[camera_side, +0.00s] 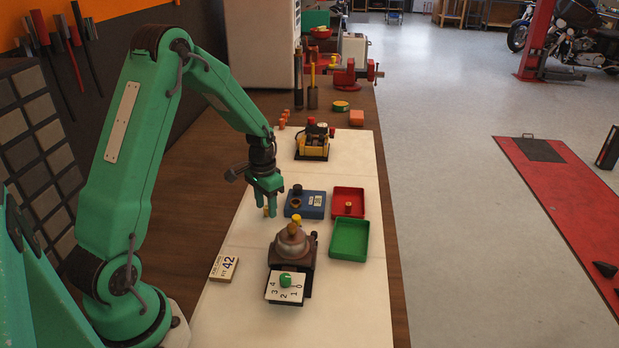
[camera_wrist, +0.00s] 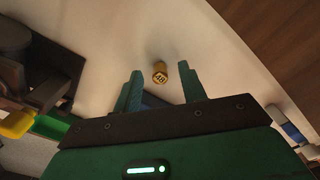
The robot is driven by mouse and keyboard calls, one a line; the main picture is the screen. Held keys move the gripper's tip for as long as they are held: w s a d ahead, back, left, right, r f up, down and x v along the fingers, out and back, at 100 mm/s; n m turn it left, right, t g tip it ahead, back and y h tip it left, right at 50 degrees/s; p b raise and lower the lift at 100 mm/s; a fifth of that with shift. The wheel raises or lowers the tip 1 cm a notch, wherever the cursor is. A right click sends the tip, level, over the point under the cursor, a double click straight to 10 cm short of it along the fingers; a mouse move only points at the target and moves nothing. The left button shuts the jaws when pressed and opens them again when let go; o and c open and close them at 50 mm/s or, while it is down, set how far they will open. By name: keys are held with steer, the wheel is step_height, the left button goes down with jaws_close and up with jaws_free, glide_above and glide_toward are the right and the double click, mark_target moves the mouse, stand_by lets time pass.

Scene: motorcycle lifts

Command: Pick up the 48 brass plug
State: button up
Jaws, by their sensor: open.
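A small brass plug (camera_wrist: 160,72) stands on the pale bench top in the wrist view, with dark marks on its top too small to read for sure. It lies between the lines of my two fingers, just beyond the tips. My gripper (camera_wrist: 160,80) is open and empty, also seen in the side view (camera_side: 267,205) pointing down. A small brass piece (camera_side: 266,211) shows at its fingertips there, partly hidden by them.
A blue block (camera_side: 314,209) with a dark ring stands right of my gripper. A green tray (camera_side: 365,245) sits in front of the red one. Nearer are a domed device with a numbered card (camera_side: 273,288) and a box marked 42 (camera_side: 224,268). A yellow-black device (camera_side: 317,148) stands behind.

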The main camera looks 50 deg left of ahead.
steer(key=shift+f, duration=0.4)
jaws_close()
steer(key=shift+r, duration=0.2)
steer(key=shift+r, duration=0.5)
step_height(320, 180, up, 3)
steer(key=shift+d+r, duration=0.1)
steer(key=shift+d, duration=0.05)
steer(key=s+d+r, duration=0.1)
steer(key=d+r, duration=0.5)
steer(key=d, duration=0.5)
steer(key=shift+s+d+r, duration=0.15)
steer(key=shift+s+r, duration=0.05)
steer(key=shift+r, duration=0.05)
